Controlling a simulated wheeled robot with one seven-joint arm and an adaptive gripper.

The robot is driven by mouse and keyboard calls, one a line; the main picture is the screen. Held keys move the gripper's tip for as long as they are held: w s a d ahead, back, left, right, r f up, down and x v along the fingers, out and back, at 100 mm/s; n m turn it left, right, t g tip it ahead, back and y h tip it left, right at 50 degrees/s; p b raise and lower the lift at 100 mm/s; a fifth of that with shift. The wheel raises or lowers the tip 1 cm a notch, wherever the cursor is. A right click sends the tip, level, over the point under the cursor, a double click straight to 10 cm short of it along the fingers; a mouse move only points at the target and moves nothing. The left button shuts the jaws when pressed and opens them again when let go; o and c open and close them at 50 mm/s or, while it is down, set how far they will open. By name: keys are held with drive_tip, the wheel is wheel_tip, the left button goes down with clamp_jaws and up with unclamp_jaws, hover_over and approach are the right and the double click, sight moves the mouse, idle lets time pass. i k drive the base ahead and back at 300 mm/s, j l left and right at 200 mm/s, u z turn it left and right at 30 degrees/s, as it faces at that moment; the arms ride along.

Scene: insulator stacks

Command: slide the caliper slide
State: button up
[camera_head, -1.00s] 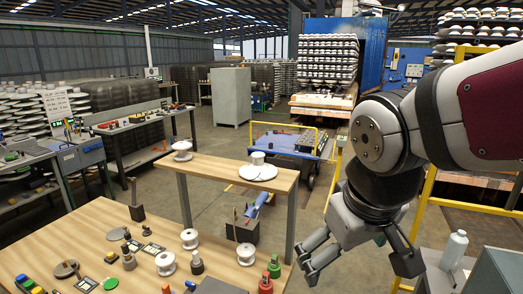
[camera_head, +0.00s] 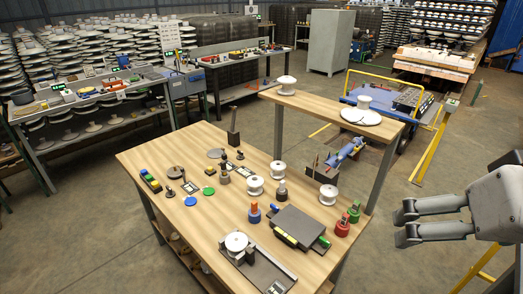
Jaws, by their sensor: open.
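A long dark flat fixture (camera_head: 271,274) lies at the front edge of the wooden workbench (camera_head: 150,157), with a white spool-shaped insulator (camera_head: 236,242) at its left end. It may be the caliper, but its slide cannot be told apart for certain at this size. My gripper (camera_head: 399,228) is at the right of the picture, past the bench's right side. Its fingers are apart, point left, and hold nothing. It is well apart from the fixture and touches nothing.
A dark box (camera_head: 299,227) and several white spools, knobs and coloured pieces stand on the bench. A raised wooden shelf (camera_head: 386,129) runs along its far right side. A blue cart (camera_head: 394,106) stands behind.

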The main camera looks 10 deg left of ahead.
sight(247, 255)
drive_tip(key=u, duration=0.9)
